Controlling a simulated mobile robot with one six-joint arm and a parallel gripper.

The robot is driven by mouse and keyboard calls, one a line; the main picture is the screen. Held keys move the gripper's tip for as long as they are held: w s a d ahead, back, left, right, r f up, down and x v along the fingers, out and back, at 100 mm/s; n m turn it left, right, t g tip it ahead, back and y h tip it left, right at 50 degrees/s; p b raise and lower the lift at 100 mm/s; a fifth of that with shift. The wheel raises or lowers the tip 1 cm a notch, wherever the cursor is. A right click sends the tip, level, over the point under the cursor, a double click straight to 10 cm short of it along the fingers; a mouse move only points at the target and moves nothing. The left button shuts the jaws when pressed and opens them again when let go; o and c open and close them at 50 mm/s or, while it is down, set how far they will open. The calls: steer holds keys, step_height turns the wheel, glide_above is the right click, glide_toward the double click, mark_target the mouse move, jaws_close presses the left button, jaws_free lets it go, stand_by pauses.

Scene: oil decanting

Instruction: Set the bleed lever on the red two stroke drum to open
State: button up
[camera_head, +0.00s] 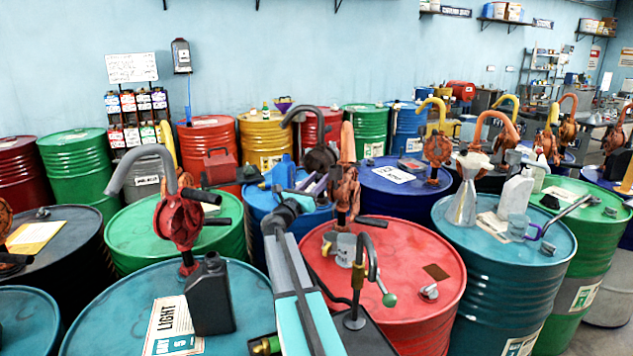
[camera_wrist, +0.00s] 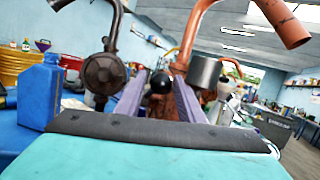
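The red drum (camera_head: 425,245) stands in the middle of the head view, with a rust-orange pump (camera_head: 346,180) on its lid. A dark handle (camera_head: 370,221) sticks out right of the pump. My gripper (camera_head: 311,186) is left of this pump, above the drums. Its two purple fingers are open in the wrist view (camera_wrist: 160,88). A black ball knob (camera_wrist: 161,82) shows between the fingertips, with rust-orange pump parts behind; I cannot tell its depth or whether it is touched. I cannot make out which part is the bleed lever or its setting.
A dark pump (camera_wrist: 105,73) and a blue jug (camera_wrist: 40,92) are close on the left in the wrist view. A grey cup (camera_head: 345,250) sits by the red drum's pump. A bent pipe with a green knob (camera_head: 388,299) stands in front. Drums crowd all sides.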

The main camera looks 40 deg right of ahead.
steer(key=b+v, duration=0.3)
steer(key=v, duration=1)
steer(key=shift+a+f, duration=0.15)
steer(key=shift+a, duration=0.2)
